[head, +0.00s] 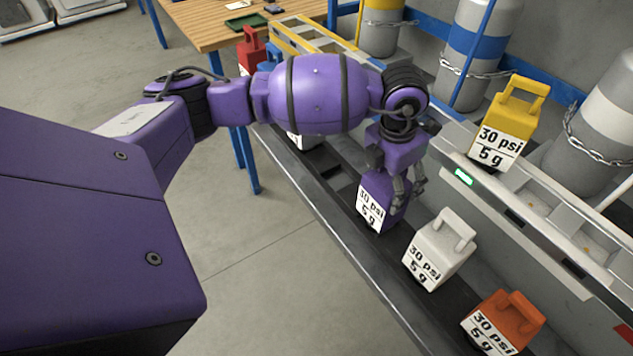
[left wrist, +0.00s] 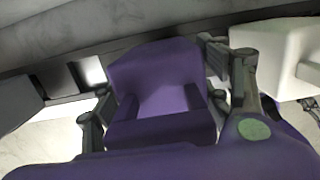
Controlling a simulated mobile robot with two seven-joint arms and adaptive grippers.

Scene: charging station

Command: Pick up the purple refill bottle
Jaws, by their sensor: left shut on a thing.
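The purple refill bottle (head: 375,204) stands upright in the dark trough of the station, with a white label reading 30 psi, 5 g. My left gripper (head: 404,192) comes down on it from above and is shut on its top. The gripper hides the bottle's handle in the head view. In the left wrist view the purple bottle (left wrist: 160,85) fills the middle, with the fingers (left wrist: 165,95) on both sides of its handle. I cannot tell whether the bottle is clear of the trough. My right gripper is not in view.
A white bottle (head: 440,250) and an orange bottle (head: 505,322) stand in the trough at the right. A yellow bottle (head: 508,122) sits in the upper rack beside a green light (head: 464,177). Chained gas cylinders (head: 481,45) stand behind. A wooden table (head: 215,22) is at the back.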

